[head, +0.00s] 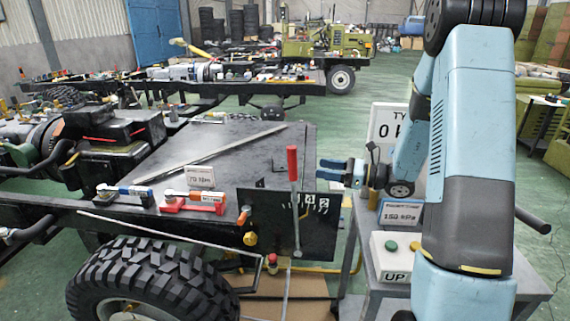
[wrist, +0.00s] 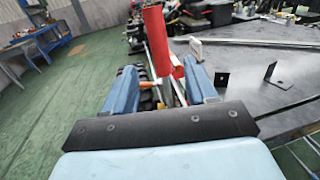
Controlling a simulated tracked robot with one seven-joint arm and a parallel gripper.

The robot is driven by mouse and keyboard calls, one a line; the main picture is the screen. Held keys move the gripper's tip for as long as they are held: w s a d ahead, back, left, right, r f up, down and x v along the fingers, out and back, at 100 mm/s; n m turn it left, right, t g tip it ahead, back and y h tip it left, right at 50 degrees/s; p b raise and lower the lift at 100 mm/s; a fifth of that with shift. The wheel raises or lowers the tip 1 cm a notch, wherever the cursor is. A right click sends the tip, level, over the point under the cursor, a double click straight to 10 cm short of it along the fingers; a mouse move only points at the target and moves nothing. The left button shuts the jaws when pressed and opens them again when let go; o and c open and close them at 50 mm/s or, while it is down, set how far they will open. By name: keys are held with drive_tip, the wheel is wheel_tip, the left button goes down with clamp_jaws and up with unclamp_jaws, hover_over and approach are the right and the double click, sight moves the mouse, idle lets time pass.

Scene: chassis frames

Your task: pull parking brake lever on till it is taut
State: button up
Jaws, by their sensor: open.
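The parking brake lever (head: 292,205) stands nearly upright at the edge of the dark chassis deck. It has a red grip (head: 292,163) and a thin metal shaft above a black plate with white marks (head: 311,210). My gripper (head: 322,169) is open and empty, just right of the red grip with a small gap showing in the head view. In the wrist view, the red grip (wrist: 154,40) lines up with the space between my two blue fingers (wrist: 160,68), apparently beyond their tips. The lever's lower part is partly hidden in the wrist view.
A cart at right carries an UP button box (head: 393,255) and a 150 kPa sign (head: 400,213). A big tyre (head: 150,285) is below left. Open green floor lies behind.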

drive_tip(key=x, duration=1.2)
drive_tip(key=shift+a, duration=0.35)
drive_tip(key=shift+w, duration=0.1)
drive_tip(key=shift+c, duration=0.5)
drive_tip(key=shift+r, duration=0.1)
clamp_jaws()
